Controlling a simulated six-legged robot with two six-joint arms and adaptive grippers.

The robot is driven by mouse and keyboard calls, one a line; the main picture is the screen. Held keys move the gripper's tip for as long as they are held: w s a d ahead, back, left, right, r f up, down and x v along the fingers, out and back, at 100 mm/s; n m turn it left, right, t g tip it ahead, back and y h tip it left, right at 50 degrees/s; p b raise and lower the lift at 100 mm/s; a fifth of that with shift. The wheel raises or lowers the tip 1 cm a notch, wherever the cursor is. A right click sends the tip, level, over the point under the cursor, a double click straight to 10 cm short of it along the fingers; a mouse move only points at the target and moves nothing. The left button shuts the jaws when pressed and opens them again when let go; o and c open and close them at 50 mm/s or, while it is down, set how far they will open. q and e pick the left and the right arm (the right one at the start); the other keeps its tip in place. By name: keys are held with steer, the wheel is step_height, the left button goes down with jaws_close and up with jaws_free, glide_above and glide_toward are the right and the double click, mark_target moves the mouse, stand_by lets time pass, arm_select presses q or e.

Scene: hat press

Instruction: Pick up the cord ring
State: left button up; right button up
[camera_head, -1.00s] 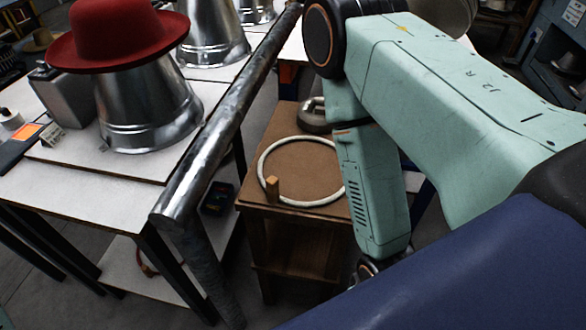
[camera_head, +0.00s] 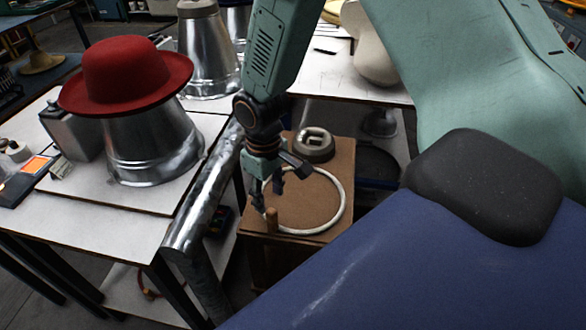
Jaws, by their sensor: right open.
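The white cord ring (camera_head: 340,207) lies flat on the brown top of a small wooden stand (camera_head: 300,255). A short wooden peg (camera_head: 271,219) stands at the near left part of the ring. My right gripper (camera_head: 268,197) points down over the ring's left side, close to the peg. Its jaws are open, and I see nothing held in them. The gripper and wrist hide the ring's far left part. I cannot tell whether a finger touches the ring. My left gripper is out of view.
A metal rail (camera_head: 190,228) runs just left of the stand. Left of it, a red hat (camera_head: 125,75) sits on a metal form (camera_head: 150,145) on a white table (camera_head: 75,228). A round grey object (camera_head: 315,150) rests at the stand's back.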

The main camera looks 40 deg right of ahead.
mark_target(271, 211)
step_height(271, 211, down, 6)
steer(key=shift+s+f+b, duration=0.1)
steer(key=shift+f+b, duration=0.15)
steer(key=shift+b, duration=0.2)
steer(key=shift+d+f, duration=0.15)
steer(key=shift+c, duration=0.4)
steer(key=c, duration=0.5)
jaws_close()
